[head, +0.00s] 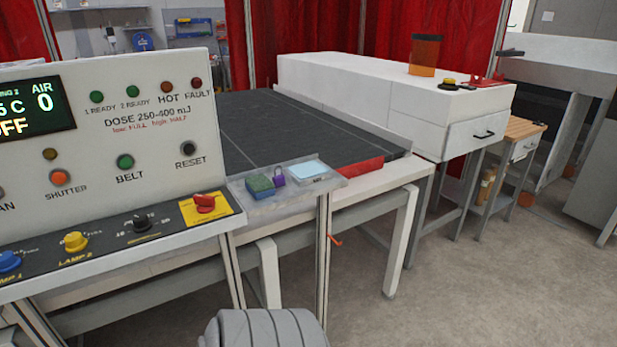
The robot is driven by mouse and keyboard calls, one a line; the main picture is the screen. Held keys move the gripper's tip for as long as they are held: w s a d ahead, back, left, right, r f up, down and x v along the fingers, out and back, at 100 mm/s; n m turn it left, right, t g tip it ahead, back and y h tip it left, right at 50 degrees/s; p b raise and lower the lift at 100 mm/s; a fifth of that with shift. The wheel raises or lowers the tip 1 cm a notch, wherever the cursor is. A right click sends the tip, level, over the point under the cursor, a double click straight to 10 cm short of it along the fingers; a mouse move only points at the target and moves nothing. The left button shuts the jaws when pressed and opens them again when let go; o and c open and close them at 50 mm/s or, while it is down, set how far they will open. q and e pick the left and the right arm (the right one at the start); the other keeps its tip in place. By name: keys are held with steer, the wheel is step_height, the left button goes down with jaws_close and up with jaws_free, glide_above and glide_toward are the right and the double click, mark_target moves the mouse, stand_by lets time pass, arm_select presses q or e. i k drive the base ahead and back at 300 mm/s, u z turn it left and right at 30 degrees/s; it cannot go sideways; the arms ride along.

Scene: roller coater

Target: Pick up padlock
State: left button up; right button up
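A small purple padlock (279,178) sits on a narrow grey shelf (272,199) beside the control panel, at the near end of the dark conveyor belt. It is just right of a green block (260,186), and I cannot tell whether the two touch. A pale blue and white pad (309,169) lies to its right on the same shelf. Neither of my grippers can be made out in the head view.
The control panel (130,110) with buttons and knobs stands close on the left. The belt (270,125) runs behind the shelf. A white machine housing (385,95) is at the back right. Table legs stand below the shelf, and the floor (460,300) at right is open.

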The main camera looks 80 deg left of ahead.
mark_target(279, 180)
steer(key=u, duration=0.4)
steer(key=i, duration=0.9)
steer(key=u, duration=0.7)
